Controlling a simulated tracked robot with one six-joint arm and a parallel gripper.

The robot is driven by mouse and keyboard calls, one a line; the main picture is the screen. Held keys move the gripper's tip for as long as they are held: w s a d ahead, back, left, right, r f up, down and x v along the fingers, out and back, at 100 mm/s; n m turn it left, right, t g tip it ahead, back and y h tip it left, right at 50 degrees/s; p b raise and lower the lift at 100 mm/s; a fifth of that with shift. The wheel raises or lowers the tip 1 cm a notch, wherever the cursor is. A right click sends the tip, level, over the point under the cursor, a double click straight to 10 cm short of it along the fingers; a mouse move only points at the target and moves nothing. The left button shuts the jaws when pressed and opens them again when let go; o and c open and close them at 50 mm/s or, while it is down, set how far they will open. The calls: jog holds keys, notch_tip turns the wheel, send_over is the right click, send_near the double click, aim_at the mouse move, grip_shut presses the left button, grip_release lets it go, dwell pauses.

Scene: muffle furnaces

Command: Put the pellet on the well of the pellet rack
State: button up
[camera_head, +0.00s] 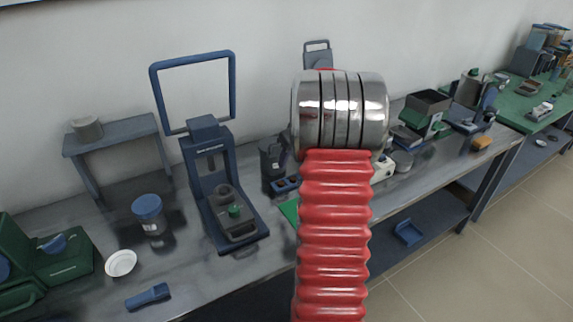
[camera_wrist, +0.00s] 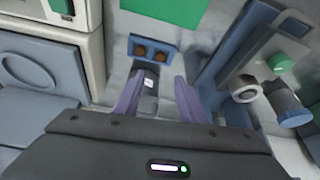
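A small blue rack (camera_wrist: 152,44) with two round brown spots in its top lies ahead of my fingers in the wrist view. I cannot tell whether these spots are pellets or empty wells. The rack also shows on the bench in the head view (camera_head: 286,187). No separate pellet can be made out. My gripper (camera_wrist: 158,84) has its two purple fingers spread apart. A dark container with a white label (camera_wrist: 147,82) shows between them, apparently not gripped.
A blue press (camera_head: 212,185) with a green knob stands left of the rack. A dark container (camera_head: 271,165) stands right behind the rack. A blue-lidded jar (camera_head: 149,214), a white dish (camera_head: 121,263) and a blue frame stand further left. A green mat (camera_wrist: 165,12) lies beyond the rack.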

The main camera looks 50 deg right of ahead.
dwell(0.8)
jog(key=s+a+r, duration=0.1)
jog(key=a+r, duration=0.3)
jog(key=a, duration=0.5)
jog(key=s+a+r+n, duration=0.1)
jog(key=a+r, duration=0.3)
jog(key=a, duration=0.5)
jog(key=s+a+r, duration=0.1)
jog(key=a+r, duration=0.3)
jog(key=a, duration=0.5)
jog(key=s+a+n+t, duration=0.1)
jog(key=s+a, duration=1.5)
jog(key=a, duration=0.2)
jog(key=shift+s+a+f+y, duration=0.2)
jog(key=shift+s+a+y, duration=0.1)
jog(key=shift+s+y, duration=0.1)
